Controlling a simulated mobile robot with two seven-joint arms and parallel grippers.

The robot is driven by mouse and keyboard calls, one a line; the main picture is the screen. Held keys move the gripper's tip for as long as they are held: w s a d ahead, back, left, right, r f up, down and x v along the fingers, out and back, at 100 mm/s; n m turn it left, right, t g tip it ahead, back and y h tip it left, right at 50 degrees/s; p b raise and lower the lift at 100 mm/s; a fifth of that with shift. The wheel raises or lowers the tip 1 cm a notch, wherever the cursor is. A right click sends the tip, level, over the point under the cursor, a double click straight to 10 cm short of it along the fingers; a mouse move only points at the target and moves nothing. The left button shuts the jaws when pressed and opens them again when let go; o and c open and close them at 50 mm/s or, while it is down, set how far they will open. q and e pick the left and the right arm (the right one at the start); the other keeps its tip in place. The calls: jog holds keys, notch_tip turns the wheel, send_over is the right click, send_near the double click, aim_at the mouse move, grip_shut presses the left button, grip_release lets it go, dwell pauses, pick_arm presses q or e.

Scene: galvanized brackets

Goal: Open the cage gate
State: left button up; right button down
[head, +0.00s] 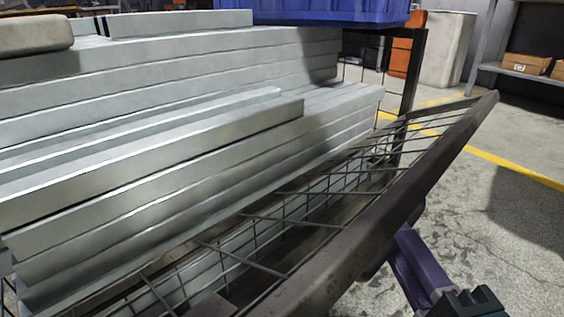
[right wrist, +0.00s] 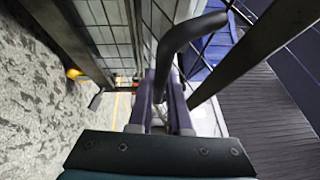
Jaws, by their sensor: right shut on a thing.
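The cage gate (head: 412,185) is a dark metal frame with wire mesh. In the head view it runs from the lower middle to the upper right and leans outward from the stacked brackets. My right gripper (head: 405,250) is at its outer side, and its fingertips are hidden behind the frame. In the right wrist view my right gripper (right wrist: 165,90) has its purple fingers shut on a dark, bent handle (right wrist: 180,38) beside the mesh. The galvanized brackets (head: 150,130) lie stacked inside the cage. My left gripper is not in view.
A blue crate (head: 320,10) sits behind the brackets, near a dark cage post (head: 410,85). A pale bin (head: 447,48) and a shelf (head: 515,72) with cardboard boxes (head: 526,64) stand farther back. The concrete floor (head: 470,215) right of the gate is clear, crossed by a yellow line.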

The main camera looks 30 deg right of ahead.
pick_arm(q)
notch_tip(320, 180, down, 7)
jog(key=b, duration=0.5)
pick_arm(e)
notch_tip(320, 180, down, 8)
jog(key=m+t+h, duration=0.2)
jog(key=m+t, duration=0.1)
jog(key=m, duration=0.1)
jog(key=shift+r+h, duration=0.15)
jog(key=shift+h, duration=0.25)
jog(key=shift+w+t, duration=0.1)
jog(key=shift+t, duration=0.2)
jog(key=c, duration=0.8)
grip_release()
jog(key=shift+c, duration=0.2)
